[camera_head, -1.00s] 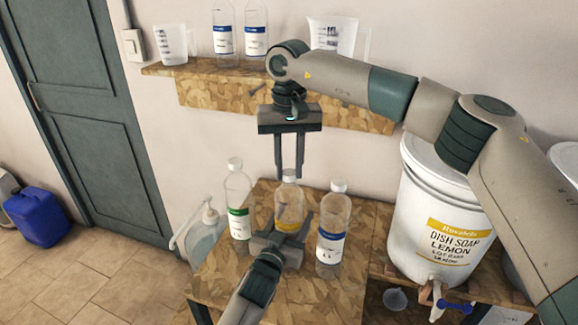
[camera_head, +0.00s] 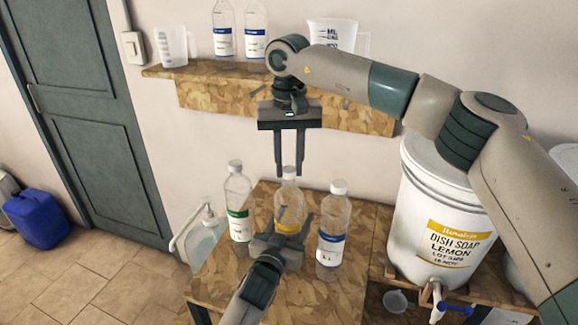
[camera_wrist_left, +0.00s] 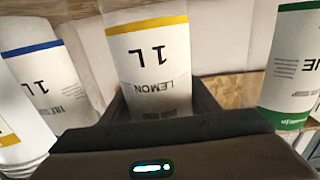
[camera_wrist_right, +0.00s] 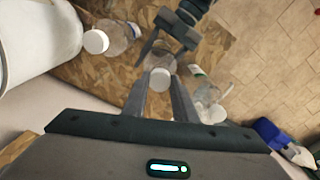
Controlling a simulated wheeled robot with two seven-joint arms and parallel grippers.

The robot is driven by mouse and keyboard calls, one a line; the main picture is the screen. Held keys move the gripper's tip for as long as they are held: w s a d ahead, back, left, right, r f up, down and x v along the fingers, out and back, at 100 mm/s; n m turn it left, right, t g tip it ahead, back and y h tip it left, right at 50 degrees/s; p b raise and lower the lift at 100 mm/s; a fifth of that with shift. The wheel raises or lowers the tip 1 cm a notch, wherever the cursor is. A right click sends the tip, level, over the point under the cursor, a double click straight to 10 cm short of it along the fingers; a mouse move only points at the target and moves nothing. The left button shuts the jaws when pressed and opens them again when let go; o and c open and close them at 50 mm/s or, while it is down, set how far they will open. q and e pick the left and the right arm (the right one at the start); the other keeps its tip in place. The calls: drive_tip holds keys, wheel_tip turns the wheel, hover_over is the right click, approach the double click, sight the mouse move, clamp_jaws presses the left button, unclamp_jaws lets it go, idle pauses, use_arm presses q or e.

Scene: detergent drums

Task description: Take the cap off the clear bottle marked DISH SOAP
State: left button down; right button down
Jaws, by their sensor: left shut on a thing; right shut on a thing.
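The clear bottle with the yellow-banded label (camera_head: 288,205) stands in the middle of the wooden bench. In the left wrist view its label (camera_wrist_left: 150,60) reads LEMON and 1 L; the words DISH SOAP are not legible. My left gripper (camera_head: 284,230) is shut around its body from the front. Its white cap (camera_head: 289,172) also shows in the right wrist view (camera_wrist_right: 160,77). My right gripper (camera_head: 289,174) points straight down from above, its fingers shut on the cap from both sides. I cannot tell whether the cap is apart from the neck.
A green-labelled bottle (camera_head: 238,205) stands close on the left and a blue-labelled bottle (camera_head: 333,230) close on the right. A pump bottle (camera_head: 203,238) is further left. A large white drum (camera_head: 437,215) marked DISH SOAP LEMON stands right. The wall shelf (camera_head: 230,88) is behind.

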sight(289, 169)
drive_tip(key=shift+r, duration=0.5)
drive_tip(key=shift+r, duration=1.9)
use_arm(q)
drive_tip(key=c, duration=0.6)
unclamp_jaws()
drive_tip(key=shift+o, duration=0.2)
drive_tip(key=b+v, duration=0.2)
drive_tip(key=v, duration=1)
use_arm(e)
wheel_tip(289, 169, down, 2)
drive_tip(key=shift+f, duration=0.1)
